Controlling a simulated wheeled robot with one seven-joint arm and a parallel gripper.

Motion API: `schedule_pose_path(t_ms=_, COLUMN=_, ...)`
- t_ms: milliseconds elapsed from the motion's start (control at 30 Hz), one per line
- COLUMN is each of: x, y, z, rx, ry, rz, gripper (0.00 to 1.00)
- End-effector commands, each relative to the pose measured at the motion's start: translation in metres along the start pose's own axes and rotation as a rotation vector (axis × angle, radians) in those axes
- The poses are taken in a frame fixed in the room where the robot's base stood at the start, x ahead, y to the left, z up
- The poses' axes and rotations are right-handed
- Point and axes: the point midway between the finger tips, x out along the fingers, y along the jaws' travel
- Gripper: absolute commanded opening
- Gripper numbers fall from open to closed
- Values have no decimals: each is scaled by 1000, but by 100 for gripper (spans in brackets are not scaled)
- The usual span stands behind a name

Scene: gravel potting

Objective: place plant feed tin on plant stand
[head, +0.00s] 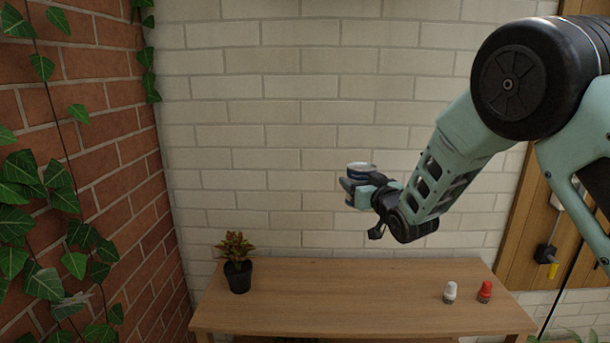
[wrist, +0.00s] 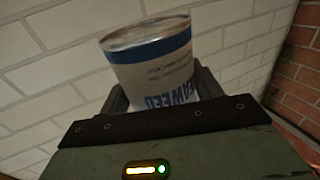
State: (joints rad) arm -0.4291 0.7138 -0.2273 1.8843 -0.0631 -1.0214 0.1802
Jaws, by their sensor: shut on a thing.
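The plant feed tin (wrist: 155,72) shows in the wrist view as a pale cylinder with a blue band, blue lettering and a metal lid. My gripper (wrist: 155,100) is shut on it, with a finger on either side. In the head view the tin (head: 361,168) is small, its lid upward, held in my gripper (head: 360,185) in the air above the wooden table. Much of its side is hidden by the fingers there. I cannot make out with certainty which thing is the plant stand; the wooden table (head: 350,290) is the only standing surface I see clearly.
On the table a potted plant (head: 238,268) stands at the left. A white-topped bottle (head: 450,292) and a red-topped bottle (head: 485,291) stand at the right. The table's middle is clear. A brick wall (head: 110,130) with ivy rises at the left.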

Motion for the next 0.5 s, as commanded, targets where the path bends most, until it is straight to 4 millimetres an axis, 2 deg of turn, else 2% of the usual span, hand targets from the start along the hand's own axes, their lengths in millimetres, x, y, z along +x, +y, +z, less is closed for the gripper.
schedule_pose_path(t_ms=33, x=-12, y=16, z=29, rx=-1, ry=-8, rz=29, gripper=31)
schedule_pose_path(t_ms=200, x=-59, y=65, z=96, rx=-1, ry=-8, rz=126, gripper=31)
schedule_pose_path(t_ms=300, x=-92, y=91, z=128, rx=-1, ry=-7, rz=184, gripper=31)
schedule_pose_path(t_ms=400, x=-123, y=111, z=151, rx=-1, ry=-6, rz=234, gripper=31)
schedule_pose_path(t_ms=500, x=-148, y=125, z=165, rx=0, ry=-2, rz=273, gripper=31)
